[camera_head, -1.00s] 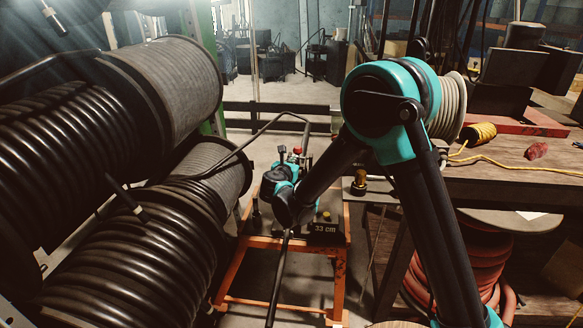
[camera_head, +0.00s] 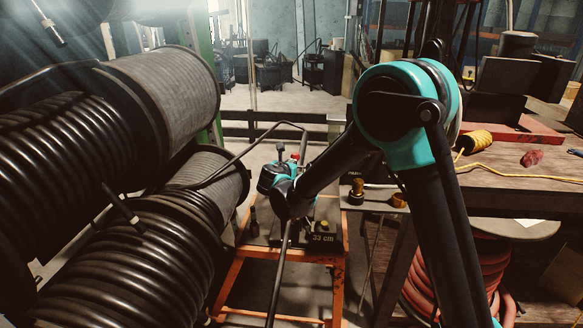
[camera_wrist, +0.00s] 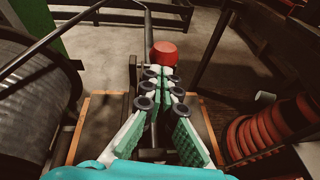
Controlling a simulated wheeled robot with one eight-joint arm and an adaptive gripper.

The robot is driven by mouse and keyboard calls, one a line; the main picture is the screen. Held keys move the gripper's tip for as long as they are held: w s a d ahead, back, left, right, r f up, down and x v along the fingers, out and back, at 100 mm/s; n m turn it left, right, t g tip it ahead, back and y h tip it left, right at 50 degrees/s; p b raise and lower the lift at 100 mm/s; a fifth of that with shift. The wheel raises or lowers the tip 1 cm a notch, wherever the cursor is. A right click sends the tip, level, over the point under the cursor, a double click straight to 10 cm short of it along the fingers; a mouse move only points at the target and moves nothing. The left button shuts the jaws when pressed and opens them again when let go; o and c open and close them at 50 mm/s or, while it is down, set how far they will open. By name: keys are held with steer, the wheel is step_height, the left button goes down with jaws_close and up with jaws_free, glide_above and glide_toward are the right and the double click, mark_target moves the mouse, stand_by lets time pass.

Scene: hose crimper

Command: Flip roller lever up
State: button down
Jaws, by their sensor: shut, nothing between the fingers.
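A red knob (camera_wrist: 164,54) shows just beyond my fingertips in the wrist view. It also shows in the head view (camera_head: 294,156), at the top of the device on the orange stand. I cannot tell for certain whether it is the roller lever's end. My gripper (camera_wrist: 162,74) is shut and empty, its green-padded fingers meeting at the tips. The tips appear close to the knob; contact cannot be told. The device's rollers and lever body are largely hidden behind my gripper and wrist.
An orange stand (camera_head: 338,290) carries the device. Large black hose reels (camera_head: 120,245) fill the left. A wooden workbench (camera_head: 520,183) with yellow rope (camera_head: 475,140) stands right. A dark hose or bar (camera_head: 262,133) arches above the device. Red hose (camera_wrist: 262,132) lies coiled below the bench.

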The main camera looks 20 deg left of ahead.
steer(key=w+a+r+g+h, duration=0.1)
steer(key=w+a+r+g, duration=0.1)
steer(key=w+r+g, duration=0.3)
steer(key=shift+w+r+g, duration=0.4)
steer(key=shift+w+r, duration=0.65)
steer(key=shift+w, duration=0.95)
steer(key=shift+a, duration=0.1)
steer(key=s, duration=0.4)
steer(key=shift+s+r, duration=0.15)
steer(key=shift+r, duration=0.15)
steer(key=v, duration=0.9)
steer(key=shift+r, duration=0.5)
